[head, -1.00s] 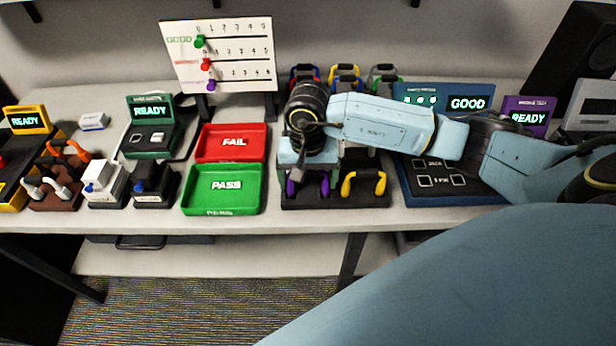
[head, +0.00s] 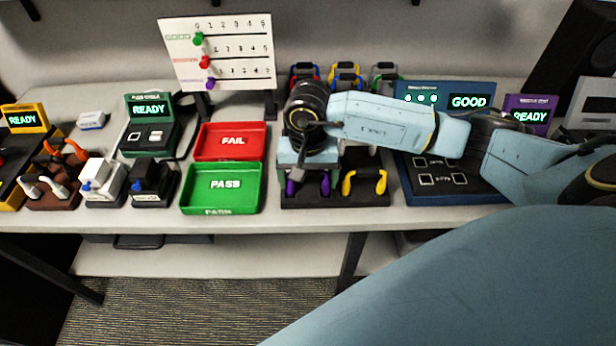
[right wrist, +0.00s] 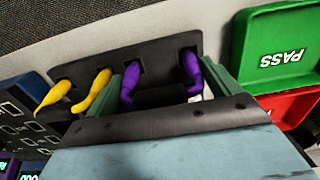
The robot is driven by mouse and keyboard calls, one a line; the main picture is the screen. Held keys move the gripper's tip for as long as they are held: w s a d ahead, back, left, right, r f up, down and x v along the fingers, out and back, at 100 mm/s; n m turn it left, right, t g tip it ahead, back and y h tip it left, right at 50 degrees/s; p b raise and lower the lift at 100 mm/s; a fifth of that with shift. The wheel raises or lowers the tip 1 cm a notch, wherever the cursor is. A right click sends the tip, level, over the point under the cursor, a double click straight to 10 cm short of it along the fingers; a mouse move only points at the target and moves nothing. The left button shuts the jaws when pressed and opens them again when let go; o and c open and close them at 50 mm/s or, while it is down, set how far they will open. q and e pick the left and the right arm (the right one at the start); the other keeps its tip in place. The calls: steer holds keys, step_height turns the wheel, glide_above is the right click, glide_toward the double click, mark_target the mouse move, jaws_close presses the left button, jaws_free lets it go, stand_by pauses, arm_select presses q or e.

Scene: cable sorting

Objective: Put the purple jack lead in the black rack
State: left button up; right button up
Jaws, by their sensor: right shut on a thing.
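The purple jack lead (head: 291,188) is at the front left of the black rack (head: 335,201). Its two purple ends show in the right wrist view (right wrist: 189,68), at the rack's slots (right wrist: 147,57). My right gripper (head: 309,188) points down over the rack's left part and is shut on the purple lead. Its greenish fingers (right wrist: 163,90) stand on either side of the two purple ends. The wrist hides the lead's middle, and I cannot tell how deep the ends sit. My left gripper is not in view.
A yellow lead (head: 363,184) sits in the rack just right of the purple one. The green PASS tray (head: 222,188) and red FAIL tray (head: 231,142) are left of the rack. A blue tester (head: 449,180) stands close on the right. More coloured leads (head: 346,74) are behind.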

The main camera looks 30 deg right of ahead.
steer(key=shift+f+b, duration=0.15)
steer(key=shift+b, duration=0.25)
stand_by(0.5)
steer(key=o, duration=0.9)
steer(key=shift+c, duration=0.2)
steer(key=shift+r+p, duration=2.25)
steer(key=shift+r, duration=1.8)
